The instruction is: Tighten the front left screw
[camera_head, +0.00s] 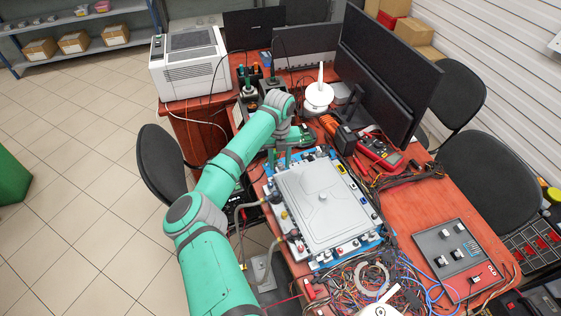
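A grey metal box with a flat lid (322,200) sits on a blue base (378,238) on the red-brown table. Small fittings and screws line its edges, too small to tell apart, so I cannot single out the front left screw. Two hoses (246,206) run to fittings on the box's left side. My green arm reaches in from the bottom left. My gripper (279,158) points down near the box's far left corner. It is small here, and I cannot tell whether it touches anything or holds anything.
A tangle of wires (355,285) lies in front of the box. A panel with knobs (455,258) lies at the right. A monitor (385,75), a red multimeter (378,152) and a white printer (190,62) stand behind. Bare tabletop (405,205) shows right of the box.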

